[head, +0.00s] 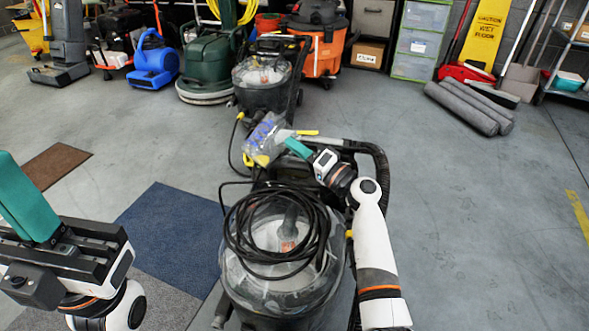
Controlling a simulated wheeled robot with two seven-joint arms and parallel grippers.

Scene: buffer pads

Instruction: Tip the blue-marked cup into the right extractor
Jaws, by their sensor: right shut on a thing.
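A clear cup with blue marking (266,136) is held tilted at the centre of the head view. My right gripper (291,144), with teal fingers, is shut on it from the right. The near extractor (262,291), with a clear domed tank and a coiled black cable on top, stands in front of me. The cup appears above or behind its rear part; I cannot tell whether they touch. A similar extractor (262,98) stands farther back. My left gripper (28,198) is at the lower left, away from the cup; its finger gap does not show.
A blue mat (172,232) and a brown mat (57,166) lie on the floor at left. A blue blower (153,62), a green floor machine (208,62) and an orange vacuum (320,50) stand at the back. Grey rolls (465,108) lie at the right.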

